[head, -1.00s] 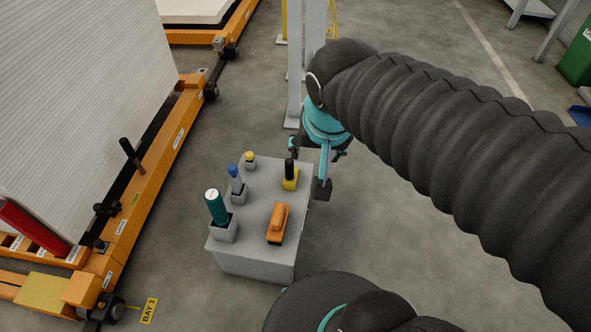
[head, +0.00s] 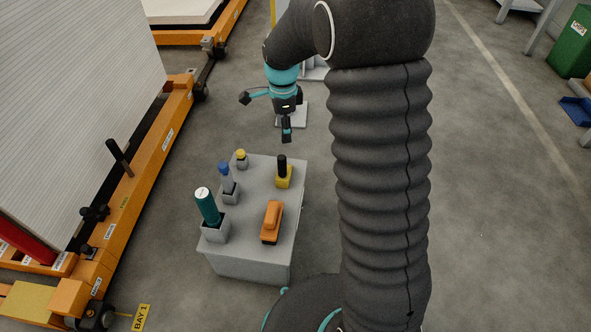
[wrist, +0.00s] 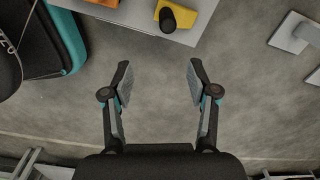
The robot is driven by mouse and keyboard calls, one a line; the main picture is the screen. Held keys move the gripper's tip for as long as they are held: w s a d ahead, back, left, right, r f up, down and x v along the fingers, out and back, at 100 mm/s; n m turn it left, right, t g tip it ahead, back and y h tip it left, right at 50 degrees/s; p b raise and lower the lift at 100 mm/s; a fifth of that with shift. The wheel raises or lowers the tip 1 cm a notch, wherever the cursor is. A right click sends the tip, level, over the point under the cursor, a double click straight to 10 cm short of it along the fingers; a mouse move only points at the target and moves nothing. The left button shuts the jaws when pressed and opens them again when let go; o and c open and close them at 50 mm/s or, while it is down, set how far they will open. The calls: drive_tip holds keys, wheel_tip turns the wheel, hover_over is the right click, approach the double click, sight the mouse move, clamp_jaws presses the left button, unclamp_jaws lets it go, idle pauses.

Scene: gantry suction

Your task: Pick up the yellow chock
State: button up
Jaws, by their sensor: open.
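The yellow chock (head: 284,180), a yellow block with a black upright knob, stands on the grey pedestal top (head: 255,200) near its far right corner. It also shows at the top edge of the wrist view (wrist: 168,10), partly cut off by the frame. My gripper (head: 266,117) is open and empty. It is raised beyond the far edge of the pedestal, apart from the chock. In the wrist view its two fingers (wrist: 159,75) are spread over bare floor, with the chock ahead of them.
An orange block (head: 272,222) lies at the near right of the pedestal. A green-blue bottle (head: 207,207), a blue-topped item (head: 226,180) and a small yellow-capped item (head: 241,159) stand along its left. An orange rack (head: 130,195) is at left.

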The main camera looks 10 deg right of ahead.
sight(283, 158)
drive_tip(key=shift+m, duration=0.3)
drive_tip(key=f, duration=0.8)
drive_tip(key=shift+w+f+b, duration=0.35)
drive_tip(key=shift+w+b, duration=0.05)
drive_tip(key=shift+a+f, duration=0.1)
drive_tip(key=shift+f, duration=0.8)
drive_tip(key=f, duration=0.4)
drive_tip(key=shift+w+f+b, duration=0.2)
drive_tip(key=shift+f+b, duration=0.1)
drive_tip(key=shift+a, duration=0.1)
clamp_jaws()
